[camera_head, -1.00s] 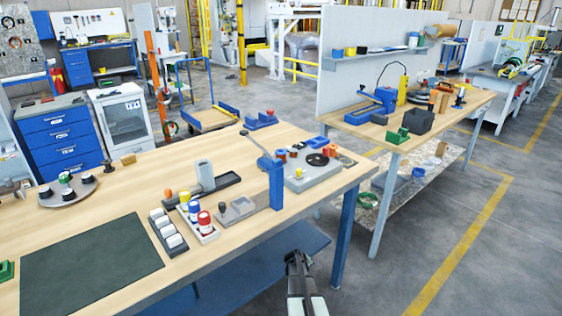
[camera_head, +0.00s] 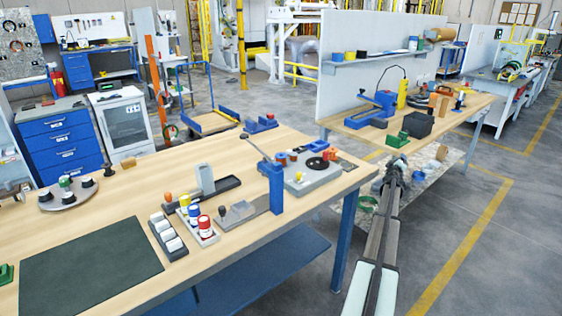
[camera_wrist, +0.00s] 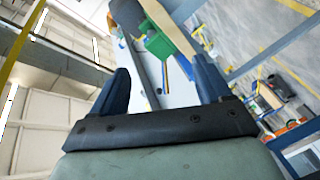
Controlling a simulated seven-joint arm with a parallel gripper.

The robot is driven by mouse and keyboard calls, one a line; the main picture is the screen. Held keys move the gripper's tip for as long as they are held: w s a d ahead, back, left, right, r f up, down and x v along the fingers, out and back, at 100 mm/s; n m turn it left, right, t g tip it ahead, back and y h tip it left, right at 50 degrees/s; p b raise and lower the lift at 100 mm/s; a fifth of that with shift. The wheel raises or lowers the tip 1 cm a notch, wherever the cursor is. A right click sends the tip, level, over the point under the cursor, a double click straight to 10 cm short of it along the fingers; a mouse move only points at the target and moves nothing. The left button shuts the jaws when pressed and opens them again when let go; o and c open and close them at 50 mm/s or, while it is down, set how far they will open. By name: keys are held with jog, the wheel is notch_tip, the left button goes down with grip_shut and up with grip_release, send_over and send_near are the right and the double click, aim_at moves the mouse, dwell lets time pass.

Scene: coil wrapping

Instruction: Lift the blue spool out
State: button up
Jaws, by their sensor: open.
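A blue-topped spool (camera_head: 194,211) stands upright in a small pale rack (camera_head: 212,238) on the near wooden table. It sits between a yellow-topped spool (camera_head: 185,201) and a red-topped spool (camera_head: 204,223). My gripper (camera_head: 398,162) is to the right of this table, well away from the rack and near the second bench. In the wrist view its two blue-grey fingers (camera_wrist: 162,82) are spread wide with nothing held between them. The rack and its spools do not show clearly in the wrist view.
A dark rack of white-topped pieces (camera_head: 168,234) stands beside the spool rack. A blue post with a lever (camera_head: 273,185) stands to its right, by a grey winding base (camera_head: 312,177). The green mat (camera_head: 88,268) is bare. The second bench holds a black bin (camera_head: 417,125).

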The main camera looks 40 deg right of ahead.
jog(key=w+a+r+m, duration=0.2)
jog(key=w+r, duration=0.4)
jog(key=r, duration=0.6)
notch_tip(320, 180, up, 9)
jog(key=m+g+y, duration=0.4)
jog(key=m+y, duration=0.2)
jog(key=y, duration=0.6)
send_over(281, 156)
jog(key=s+a, duration=0.4)
jog(key=x, duration=1.3)
jog(key=shift+w+f, duration=0.15)
jog(key=shift+f, duration=0.1)
jog(key=shift+c, duration=0.3)
jog(key=c, duration=1)
